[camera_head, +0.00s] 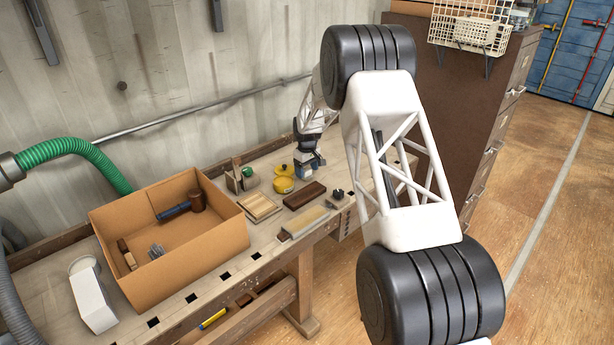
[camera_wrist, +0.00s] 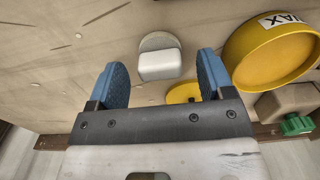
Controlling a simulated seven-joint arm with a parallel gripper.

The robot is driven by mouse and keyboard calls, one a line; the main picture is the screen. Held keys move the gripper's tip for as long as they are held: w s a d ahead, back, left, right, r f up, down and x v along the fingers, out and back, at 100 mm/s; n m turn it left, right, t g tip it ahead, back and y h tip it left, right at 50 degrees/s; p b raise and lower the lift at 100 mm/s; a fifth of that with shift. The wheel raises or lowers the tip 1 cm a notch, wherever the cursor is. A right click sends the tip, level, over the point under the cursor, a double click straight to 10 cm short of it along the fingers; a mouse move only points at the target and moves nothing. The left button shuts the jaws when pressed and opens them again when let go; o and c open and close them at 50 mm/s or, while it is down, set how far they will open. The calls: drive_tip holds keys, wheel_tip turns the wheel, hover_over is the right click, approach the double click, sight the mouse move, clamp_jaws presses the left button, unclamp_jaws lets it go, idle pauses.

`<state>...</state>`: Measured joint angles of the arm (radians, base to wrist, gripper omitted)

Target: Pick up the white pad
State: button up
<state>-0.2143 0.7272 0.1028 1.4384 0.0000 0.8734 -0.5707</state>
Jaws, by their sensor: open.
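A small white pad (camera_wrist: 159,66) with a rounded edge lies on the bench in the wrist view, against a pale grey round shape (camera_wrist: 158,41). My gripper (camera_wrist: 162,80) is open, with its blue fingers apart on the left and right of the pad's line. The pad is between the fingers in the picture and does not appear touched. In the head view my gripper (camera_head: 309,164) is low over the far part of the bench. I cannot make out the pad there; the gripper appears to hide it.
Yellow tins (camera_wrist: 272,52) (camera_head: 284,185) stand close beside my gripper. A wooden block (camera_wrist: 288,103) with a green item (camera_wrist: 297,125) is near them. A dark brown block (camera_head: 304,196) and a cardboard box (camera_head: 222,243) sit on the bench. A brown cabinet (camera_head: 450,85) stands right.

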drive_tip(key=shift+f, duration=0.6)
drive_tip(key=shift+c, duration=0.4)
drive_tip(key=c, duration=1)
drive_tip(key=shift+r, duration=0.1)
drive_tip(key=shift+r, duration=0.7)
wheel_tip(320, 180, up, 2)
drive_tip(key=shift+r, duration=0.15)
drive_tip(key=s+d, duration=0.1)
drive_tip(key=s, duration=0.4)
drive_tip(key=s+d, duration=0.1)
drive_tip(key=s, duration=0.4)
drive_tip(key=s+d+r, duration=0.1)
drive_tip(key=s, duration=0.4)
drive_tip(key=shift+s+d, duration=0.15)
drive_tip(key=shift+s, duration=0.2)
